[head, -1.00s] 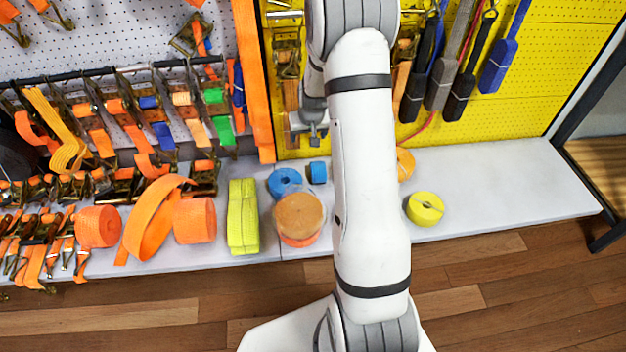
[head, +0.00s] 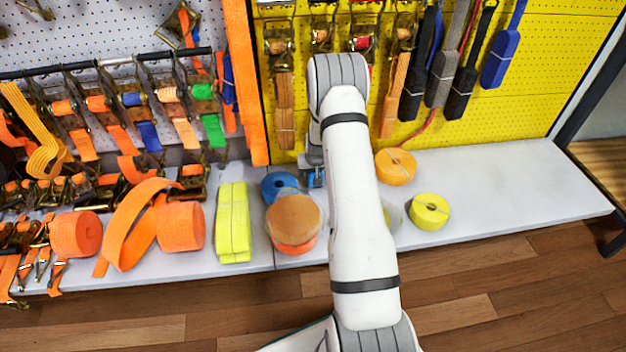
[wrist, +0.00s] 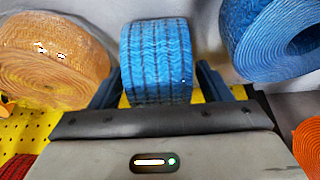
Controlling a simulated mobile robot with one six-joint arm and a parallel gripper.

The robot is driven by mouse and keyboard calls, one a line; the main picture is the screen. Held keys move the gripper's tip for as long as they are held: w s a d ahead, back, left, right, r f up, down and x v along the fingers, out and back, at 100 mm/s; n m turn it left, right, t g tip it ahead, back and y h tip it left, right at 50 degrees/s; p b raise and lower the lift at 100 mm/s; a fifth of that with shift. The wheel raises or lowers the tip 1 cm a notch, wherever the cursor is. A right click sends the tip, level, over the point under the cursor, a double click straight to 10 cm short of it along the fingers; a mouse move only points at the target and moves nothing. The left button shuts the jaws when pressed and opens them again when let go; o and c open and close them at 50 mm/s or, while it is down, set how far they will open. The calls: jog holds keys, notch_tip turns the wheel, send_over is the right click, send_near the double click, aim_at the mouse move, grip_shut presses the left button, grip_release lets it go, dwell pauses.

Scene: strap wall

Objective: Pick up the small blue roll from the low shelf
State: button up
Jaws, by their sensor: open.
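The small blue roll (head: 319,179) sits on the low grey-white shelf (head: 500,190) and is mostly hidden by my arm in the head view. In the wrist view the roll (wrist: 156,60) has a ribbed webbing surface and lies between the two dark fingers of my gripper (wrist: 158,85). The fingers are open, one on each side of it. I cannot tell whether either finger touches it. In the head view my gripper (head: 313,175) is low, at the roll.
A larger blue roll (head: 280,186) is close to the left, behind a tan-topped stack (head: 293,215). An orange roll (head: 395,166) and a yellow roll (head: 429,211) lie to the right. Straps hang on the yellow pegboard (head: 550,60) behind. The shelf's right end is clear.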

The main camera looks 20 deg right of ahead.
jog(key=shift+w+f, duration=0.2)
jog(key=shift+f, duration=0.25)
jog(key=shift+r, duration=0.1)
jog(key=shift+c, duration=0.5)
jog(key=c, duration=1)
